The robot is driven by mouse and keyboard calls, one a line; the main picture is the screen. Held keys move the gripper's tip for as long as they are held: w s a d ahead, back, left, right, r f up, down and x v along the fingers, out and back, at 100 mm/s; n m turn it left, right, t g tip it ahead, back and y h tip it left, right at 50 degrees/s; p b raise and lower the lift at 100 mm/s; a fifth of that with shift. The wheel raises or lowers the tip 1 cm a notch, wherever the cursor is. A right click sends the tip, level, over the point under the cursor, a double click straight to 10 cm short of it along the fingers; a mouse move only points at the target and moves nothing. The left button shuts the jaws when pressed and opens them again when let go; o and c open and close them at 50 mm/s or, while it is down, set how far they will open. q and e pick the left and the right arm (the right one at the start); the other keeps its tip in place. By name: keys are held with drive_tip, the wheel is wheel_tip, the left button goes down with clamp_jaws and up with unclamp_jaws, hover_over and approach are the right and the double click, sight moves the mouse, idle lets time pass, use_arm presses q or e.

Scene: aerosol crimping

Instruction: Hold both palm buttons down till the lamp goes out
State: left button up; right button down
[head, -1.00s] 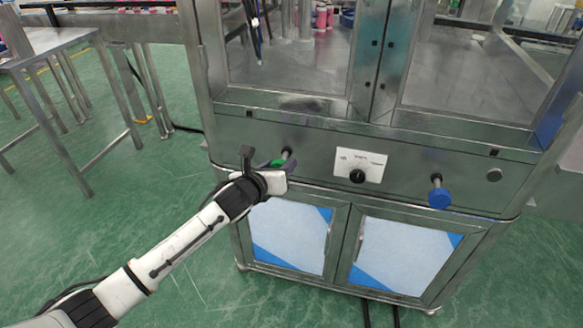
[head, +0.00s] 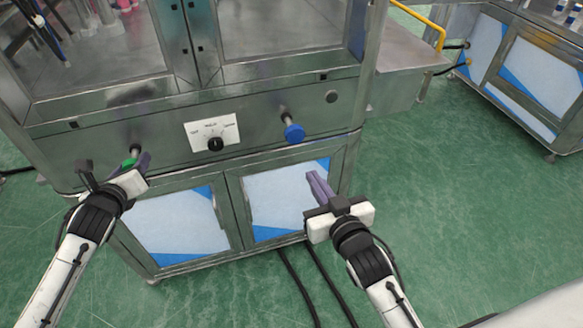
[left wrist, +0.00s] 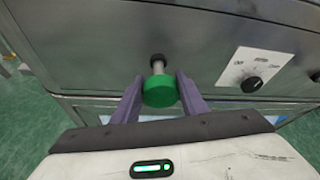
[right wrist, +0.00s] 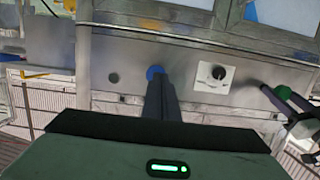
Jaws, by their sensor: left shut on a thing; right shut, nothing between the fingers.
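The green palm button (head: 129,162) sticks out on a stem from the left of the machine's steel front panel. My left gripper (head: 138,170) is shut on it; in the left wrist view the purple fingers flank the green button (left wrist: 160,92). The blue palm button (head: 294,133) stands out further right. My right gripper (head: 312,177) is shut and empty, below and slightly right of the blue button, apart from it in the head view. In the right wrist view its fingers (right wrist: 160,82) partly cover the blue button (right wrist: 154,72). No lit lamp shows.
A white dial plate with a black knob (head: 215,144) sits between the buttons. A grey round disc (head: 331,96) is at the panel's right; I cannot tell if it is a lamp. Cabinet doors (head: 180,222) lie below. Black cables (head: 300,285) run on the clear green floor.

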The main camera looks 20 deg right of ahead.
wheel_tip(320, 180, up, 2)
drive_tip(key=w, duration=0.2)
approach(291, 127)
wheel_tip(291, 127, down, 4)
drive_tip(key=w, duration=0.2)
drive_tip(key=shift+d+t, duration=0.3)
drive_tip(key=shift+d, duration=0.1)
